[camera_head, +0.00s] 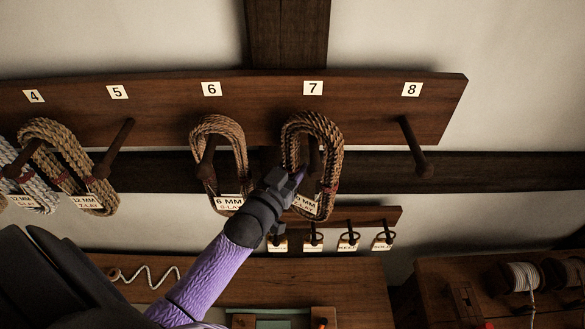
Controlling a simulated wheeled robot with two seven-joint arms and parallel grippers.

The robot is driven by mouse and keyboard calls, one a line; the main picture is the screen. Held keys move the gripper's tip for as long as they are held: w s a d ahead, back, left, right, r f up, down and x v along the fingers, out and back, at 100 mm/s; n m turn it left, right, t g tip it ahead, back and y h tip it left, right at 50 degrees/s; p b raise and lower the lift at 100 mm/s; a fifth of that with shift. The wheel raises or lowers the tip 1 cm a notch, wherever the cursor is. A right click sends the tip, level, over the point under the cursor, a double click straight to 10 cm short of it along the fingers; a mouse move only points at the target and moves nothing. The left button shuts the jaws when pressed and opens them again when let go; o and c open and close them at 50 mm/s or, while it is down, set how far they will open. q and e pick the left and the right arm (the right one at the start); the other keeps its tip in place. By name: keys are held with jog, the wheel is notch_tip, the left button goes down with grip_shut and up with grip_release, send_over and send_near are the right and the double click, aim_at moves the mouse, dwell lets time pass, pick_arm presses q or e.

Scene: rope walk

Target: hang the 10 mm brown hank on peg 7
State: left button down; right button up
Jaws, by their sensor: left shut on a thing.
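The brown hank (330,133) is a long twisted loop with a red binding and a tag reading about 10 MM, its first digit partly covered. It is at peg 7 (314,154), under the number 7 plate. The peg shows inside the loop; whether the loop's weight rests on it I cannot tell. My left gripper (294,181) comes up from below left and is shut on the hank at its lower left side, hiding part of that strand. My right gripper is not in view.
A brown 6 MM hank (241,150) hangs on peg 6, close to my left wrist. Peg 5 (114,148) and peg 8 (415,147) are bare. More hanks (68,150) hang at the left. A small hook rail (364,216) with tags sits below; a bench (347,285) stands beneath.

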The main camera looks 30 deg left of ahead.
pick_arm(q)
jog(key=shift+f, duration=0.25)
jog(key=c, duration=0.7)
grip_release()
jog(key=shift+a, duration=0.1)
jog(key=o, duration=0.5)
jog(key=shift+w+a+f, duration=0.1)
jog(key=shift+w+a, duration=0.1)
jog(key=shift+w, duration=0.15)
jog(key=shift+c, duration=0.2)
jog(key=shift+s+d, duration=0.15)
jog(key=s+b, duration=0.1)
jog(key=s, duration=0.9)
jog(key=shift+d, duration=0.15)
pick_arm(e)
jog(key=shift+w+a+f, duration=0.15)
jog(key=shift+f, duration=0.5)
